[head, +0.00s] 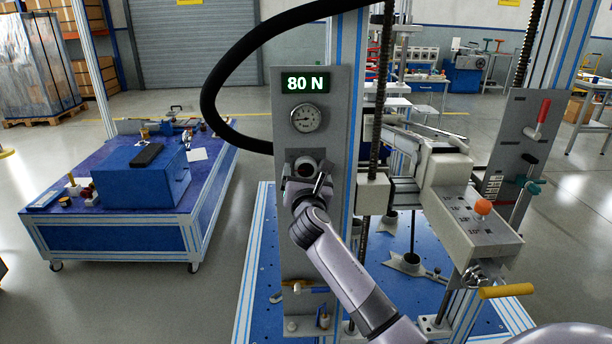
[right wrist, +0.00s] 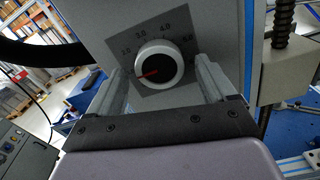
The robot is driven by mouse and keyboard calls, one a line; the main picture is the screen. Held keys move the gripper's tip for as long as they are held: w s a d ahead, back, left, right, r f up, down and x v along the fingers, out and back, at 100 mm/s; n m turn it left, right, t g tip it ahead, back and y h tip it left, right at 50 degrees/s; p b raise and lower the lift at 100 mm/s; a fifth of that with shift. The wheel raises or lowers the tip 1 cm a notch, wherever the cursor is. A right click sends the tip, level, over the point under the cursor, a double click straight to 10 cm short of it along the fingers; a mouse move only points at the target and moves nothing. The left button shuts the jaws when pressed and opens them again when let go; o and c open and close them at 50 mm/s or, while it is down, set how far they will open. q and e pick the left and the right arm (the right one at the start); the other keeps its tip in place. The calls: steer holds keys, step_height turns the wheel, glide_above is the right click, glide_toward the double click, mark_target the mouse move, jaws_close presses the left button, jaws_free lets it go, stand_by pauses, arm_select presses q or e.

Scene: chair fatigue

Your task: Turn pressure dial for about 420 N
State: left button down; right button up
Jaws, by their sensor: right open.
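In the head view the dial (head: 305,166) is partly hidden by my right gripper (head: 307,186). That gripper is open, with one finger on each side of the dial in the right wrist view (right wrist: 163,84). Gaps show between the fingers and the knob. A green display (head: 305,83) above reads 80 N. My left gripper is not in view.
A round gauge (head: 306,118) sits between display and dial on the grey panel (head: 283,225). A black hose (head: 212,85) loops left of the panel. A box with an orange knob (head: 483,207) and a panel with a red lever (head: 542,117) stand right. A blue cart (head: 110,232) stands left.

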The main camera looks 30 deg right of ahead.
steer(key=c, duration=1.1)
steer(key=shift+o, duration=0.2)
